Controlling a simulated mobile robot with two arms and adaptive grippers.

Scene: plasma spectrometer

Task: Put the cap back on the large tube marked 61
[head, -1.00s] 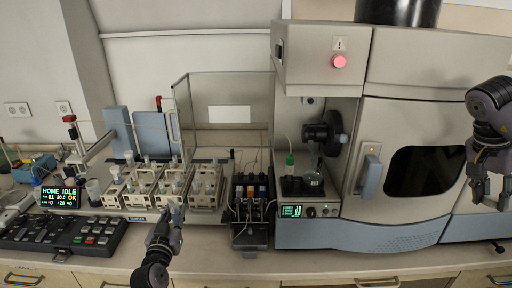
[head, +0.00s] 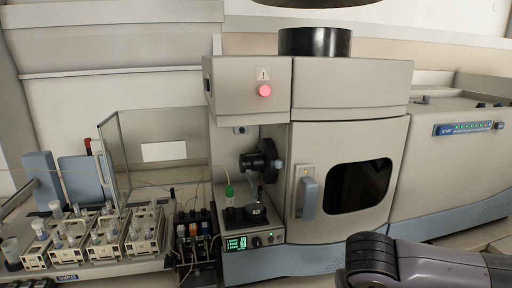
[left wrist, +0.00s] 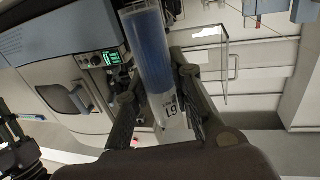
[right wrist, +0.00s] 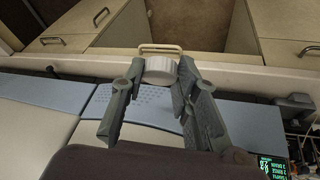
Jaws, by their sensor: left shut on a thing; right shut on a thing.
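In the left wrist view, my left gripper (left wrist: 155,86) is shut on the large tube marked 61 (left wrist: 149,47). It is a clear tube with blue liquid and a label with black print. One end reaches the top edge of that view, so I cannot tell whether that end is open. In the right wrist view, my right gripper (right wrist: 161,66) is shut on a white round cap (right wrist: 160,72) between its fingertips. The cap and tube are apart, in separate views. Neither gripper's fingers show in the head view; part of my right arm does, at lower right.
The spectrometer (head: 250,130) fills the middle of the head view, with its door handle (head: 308,198) sticking out. In the right wrist view, drawers with handles (right wrist: 50,41) lie below the bench edge.

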